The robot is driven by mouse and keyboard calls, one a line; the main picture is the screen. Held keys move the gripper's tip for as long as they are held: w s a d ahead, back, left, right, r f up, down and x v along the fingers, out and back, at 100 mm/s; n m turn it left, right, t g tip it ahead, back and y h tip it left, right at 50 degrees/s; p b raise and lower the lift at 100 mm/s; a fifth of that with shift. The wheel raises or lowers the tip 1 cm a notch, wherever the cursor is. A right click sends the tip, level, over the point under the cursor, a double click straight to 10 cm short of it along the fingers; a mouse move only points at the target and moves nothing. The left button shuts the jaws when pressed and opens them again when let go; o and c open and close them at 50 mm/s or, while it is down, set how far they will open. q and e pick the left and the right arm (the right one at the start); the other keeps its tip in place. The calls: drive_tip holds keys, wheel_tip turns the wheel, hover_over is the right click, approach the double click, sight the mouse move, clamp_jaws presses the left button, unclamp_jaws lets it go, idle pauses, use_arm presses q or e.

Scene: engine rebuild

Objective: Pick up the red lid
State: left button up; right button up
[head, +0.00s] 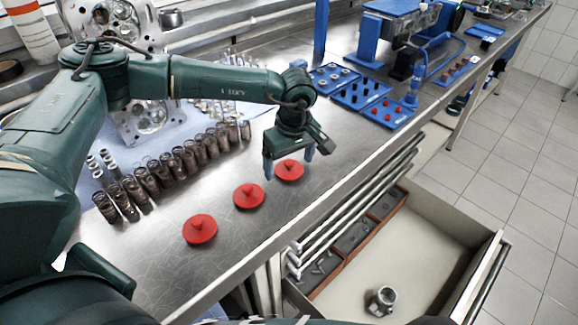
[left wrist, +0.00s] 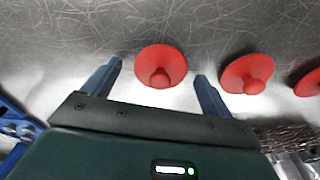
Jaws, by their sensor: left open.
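Three red lids, each a round disc with a central knob, lie in a row on the metal workbench in the head view: a near one (head: 200,229), a middle one (head: 249,196) and a far one (head: 289,171). My left gripper (head: 289,167) is open above the far lid, its fingers pointing down. In the left wrist view this lid (left wrist: 161,67) shows between and just beyond the two blue fingertips (left wrist: 159,72), with nothing held. The other lids show to the right, one (left wrist: 247,74) whole and one (left wrist: 308,83) cut by the edge. My right gripper is not seen.
A row of dark springs (head: 165,170) stands left of the lids. Blue trays (head: 358,94) with small parts lie beyond my gripper. An open drawer (head: 405,262) with a metal part (head: 382,300) sits below the bench's front edge. Bare bench surrounds the lids.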

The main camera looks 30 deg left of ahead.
use_arm(q)
drive_tip(key=c, duration=1.1)
drive_tip(key=shift+o, duration=0.2)
